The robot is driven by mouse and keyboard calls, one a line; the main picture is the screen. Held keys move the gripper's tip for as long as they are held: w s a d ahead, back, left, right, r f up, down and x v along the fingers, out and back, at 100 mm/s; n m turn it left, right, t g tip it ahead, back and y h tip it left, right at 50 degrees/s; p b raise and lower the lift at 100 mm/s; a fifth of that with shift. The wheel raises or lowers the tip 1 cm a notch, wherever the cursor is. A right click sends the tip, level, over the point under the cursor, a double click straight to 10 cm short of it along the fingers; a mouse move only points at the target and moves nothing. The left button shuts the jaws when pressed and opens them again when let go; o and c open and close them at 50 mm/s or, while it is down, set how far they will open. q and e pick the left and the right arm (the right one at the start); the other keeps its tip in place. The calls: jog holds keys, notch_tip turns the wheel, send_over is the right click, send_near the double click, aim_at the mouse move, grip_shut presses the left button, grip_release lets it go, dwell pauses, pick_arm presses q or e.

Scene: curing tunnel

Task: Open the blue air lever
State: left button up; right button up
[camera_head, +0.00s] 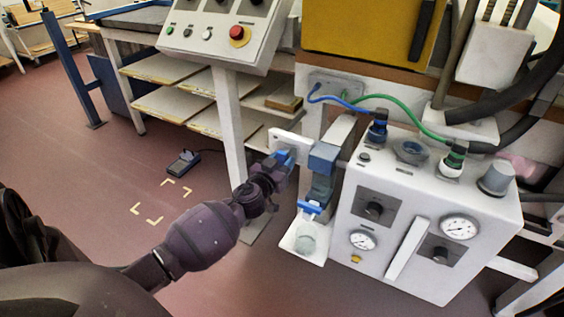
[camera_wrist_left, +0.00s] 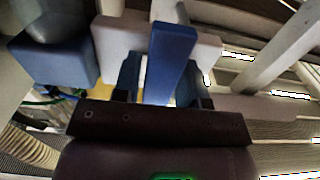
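The blue air lever (camera_wrist_left: 172,60) is a flat blue bar in front of a pale block in the left wrist view. In the head view a small part of the lever (camera_head: 284,156) shows at the tip of my left arm. My left gripper (camera_wrist_left: 160,88) has its two dark fingers apart, one on each side of the lever. A narrow gap seems to show beside the left finger; contact on the right side is hard to see. In the head view my left gripper (camera_head: 276,168) partly hides the lever. My right gripper is not in view.
A blue-topped air unit (camera_head: 323,160) with a clear bowl (camera_head: 306,238) stands just right of the gripper. A white gauge box (camera_head: 405,225) is farther right. A control panel (camera_head: 222,32) on a post is above left. A foot pedal (camera_head: 184,162) lies on open floor.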

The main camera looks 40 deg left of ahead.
pick_arm(q)
grip_shut()
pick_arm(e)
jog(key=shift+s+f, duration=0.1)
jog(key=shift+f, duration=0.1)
